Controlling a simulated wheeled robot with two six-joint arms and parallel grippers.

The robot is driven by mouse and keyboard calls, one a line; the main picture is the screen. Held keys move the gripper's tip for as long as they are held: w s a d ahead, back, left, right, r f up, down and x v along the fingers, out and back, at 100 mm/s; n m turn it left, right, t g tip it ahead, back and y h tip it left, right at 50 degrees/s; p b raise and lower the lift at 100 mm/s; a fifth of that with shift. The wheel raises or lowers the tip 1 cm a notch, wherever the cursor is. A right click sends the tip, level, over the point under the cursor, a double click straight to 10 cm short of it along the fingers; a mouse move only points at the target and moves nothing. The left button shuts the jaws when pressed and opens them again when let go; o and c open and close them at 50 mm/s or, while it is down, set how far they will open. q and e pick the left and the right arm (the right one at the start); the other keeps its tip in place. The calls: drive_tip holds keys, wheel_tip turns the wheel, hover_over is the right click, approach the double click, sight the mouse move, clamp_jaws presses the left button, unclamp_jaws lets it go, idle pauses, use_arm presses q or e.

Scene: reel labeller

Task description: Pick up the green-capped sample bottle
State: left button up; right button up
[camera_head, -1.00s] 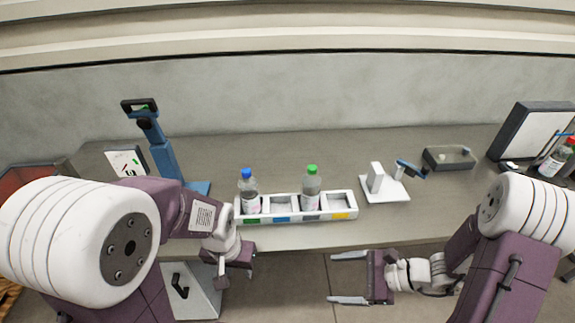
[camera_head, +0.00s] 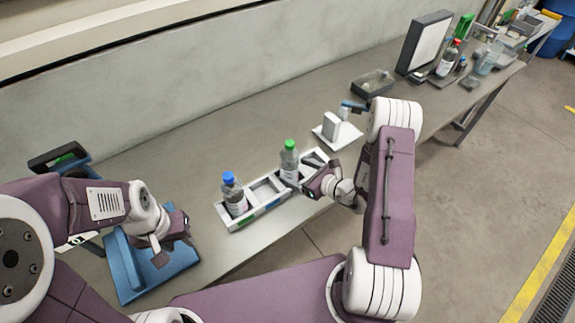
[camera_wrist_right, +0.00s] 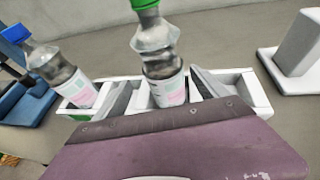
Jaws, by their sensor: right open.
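The green-capped sample bottle (camera_head: 289,161) stands upright in a compartment of the white rack (camera_head: 238,224). It shows large in the right wrist view (camera_wrist_right: 158,50), where its cap is cut by the top edge. My right gripper (camera_head: 309,181) is open at the rack, close to this bottle. In the right wrist view its two grey fingers reach forward on either side of the bottle's lower body, with gaps visible. My left gripper (camera_head: 173,240) is empty at the left, with its fingers apart, over a blue base plate.
A blue-capped bottle (camera_head: 233,195) stands in the rack's left end compartment. A white device (camera_head: 335,130) stands just behind the rack's right end. A blue stand (camera_head: 125,268) is at the left. A grey tray (camera_head: 373,83) lies farther back.

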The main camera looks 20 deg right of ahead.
sight(289, 167)
drive_tip(key=p+x, duration=0.1)
drive_tip(key=x, duration=0.3)
drive_tip(key=shift+w+d+f+p, duration=0.1)
drive_tip(key=shift+w+d+p, duration=0.15)
drive_tip(key=shift+w+p, duration=0.15)
drive_tip(key=shift+w+a+f, duration=0.15)
drive_tip(key=shift+w, duration=0.05)
drive_tip(key=shift+s, duration=0.1)
drive_tip(key=c, duration=0.5)
clamp_jaws()
